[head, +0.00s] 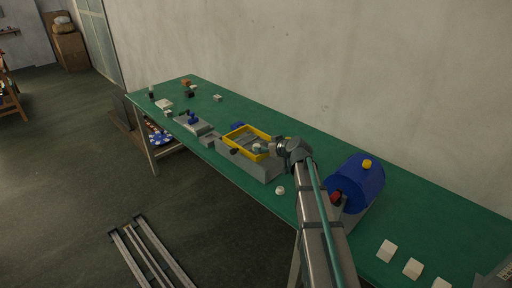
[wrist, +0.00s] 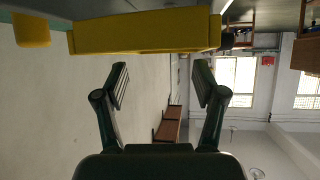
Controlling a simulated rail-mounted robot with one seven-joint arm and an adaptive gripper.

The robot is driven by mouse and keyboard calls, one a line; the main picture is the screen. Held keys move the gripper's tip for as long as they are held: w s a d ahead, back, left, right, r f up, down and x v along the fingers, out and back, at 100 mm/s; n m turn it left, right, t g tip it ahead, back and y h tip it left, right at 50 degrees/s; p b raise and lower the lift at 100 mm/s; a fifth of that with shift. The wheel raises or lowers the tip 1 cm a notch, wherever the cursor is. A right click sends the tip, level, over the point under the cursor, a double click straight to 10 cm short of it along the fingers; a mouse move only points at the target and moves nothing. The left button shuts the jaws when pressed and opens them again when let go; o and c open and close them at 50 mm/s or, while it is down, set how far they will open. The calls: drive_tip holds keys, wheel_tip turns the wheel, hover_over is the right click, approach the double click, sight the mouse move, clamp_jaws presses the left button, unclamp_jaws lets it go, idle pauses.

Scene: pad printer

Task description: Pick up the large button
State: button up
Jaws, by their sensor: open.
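I cannot tell for sure which thing is the large button. A small whitish round piece (head: 280,190) lies on the green table in front of the grey box, and a yellow knob (head: 367,163) sits on top of a blue drum (head: 358,184). My gripper (head: 262,149) is beside the yellow frame (head: 237,132) on the grey box, partly hidden by my wrist. In the wrist view my gripper (wrist: 160,82) is open, with nothing between its fingers. A yellow bar (wrist: 145,33) crosses the view beyond the fingertips.
The long green table (head: 420,215) stands along the wall. White blocks (head: 412,268) lie at its near right end. A grey device with blue parts (head: 192,120) and small items stand toward the far left. A red part (head: 336,197) shows by the drum, close to my arm.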

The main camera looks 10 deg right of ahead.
sight(257, 145)
drive_tip(key=p+x, duration=0.2)
drive_tip(key=x, duration=0.4)
drive_tip(key=shift+w+p, duration=0.25)
drive_tip(key=shift+p, duration=0.05)
drive_tip(key=shift+w+a+f, duration=0.15)
drive_tip(key=shift+w+f, duration=0.15)
drive_tip(key=c, duration=0.8)
